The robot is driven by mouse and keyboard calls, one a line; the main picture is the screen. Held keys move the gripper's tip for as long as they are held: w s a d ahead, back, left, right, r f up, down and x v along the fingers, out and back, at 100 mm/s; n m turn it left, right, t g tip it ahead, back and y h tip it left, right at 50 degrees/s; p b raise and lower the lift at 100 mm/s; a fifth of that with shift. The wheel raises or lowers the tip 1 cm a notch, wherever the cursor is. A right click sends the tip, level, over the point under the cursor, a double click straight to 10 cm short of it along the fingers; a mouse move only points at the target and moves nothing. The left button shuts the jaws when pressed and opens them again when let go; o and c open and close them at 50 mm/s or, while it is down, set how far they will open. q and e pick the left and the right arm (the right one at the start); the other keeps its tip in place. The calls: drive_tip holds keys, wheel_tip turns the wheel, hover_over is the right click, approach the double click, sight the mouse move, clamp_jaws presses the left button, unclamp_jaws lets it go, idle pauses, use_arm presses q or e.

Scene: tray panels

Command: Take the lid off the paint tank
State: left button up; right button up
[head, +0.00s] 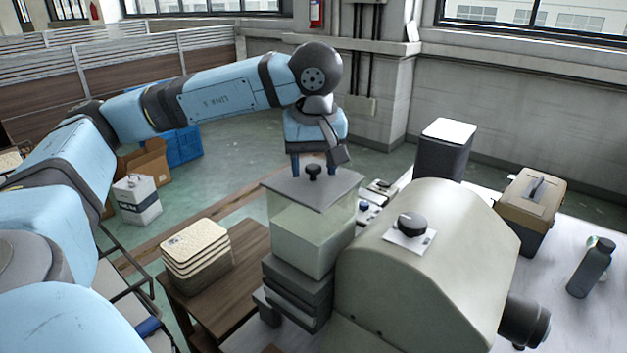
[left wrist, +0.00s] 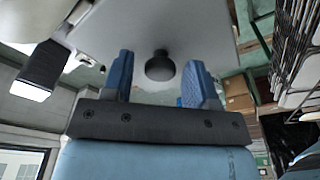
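The paint tank (head: 303,238) is a translucent pale box standing on stacked dark grey blocks. Its flat grey lid (head: 340,190) lies over the top and has a black knob (head: 313,172) in the middle. My left gripper (head: 313,165) points down over the lid, its blue fingers on either side of the knob in the picture. In the left wrist view the two fingers (left wrist: 160,80) stand apart, with the black knob (left wrist: 160,66) between and beyond their tips, and a gap on each side. The lid (left wrist: 190,25) fills the upper part there. My right gripper is not in view.
A big beige rounded housing (head: 430,270) with a black dial stands right of the tank. A wooden table (head: 235,290) with stacked cream trays (head: 196,250) is on the left. A dark box (head: 443,155), a brown toolbox (head: 530,205) and a dark bottle (head: 590,268) stand on the right.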

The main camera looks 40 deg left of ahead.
use_arm(q)
drive_tip(key=c, duration=0.8)
drive_tip(key=shift+r, duration=0.1)
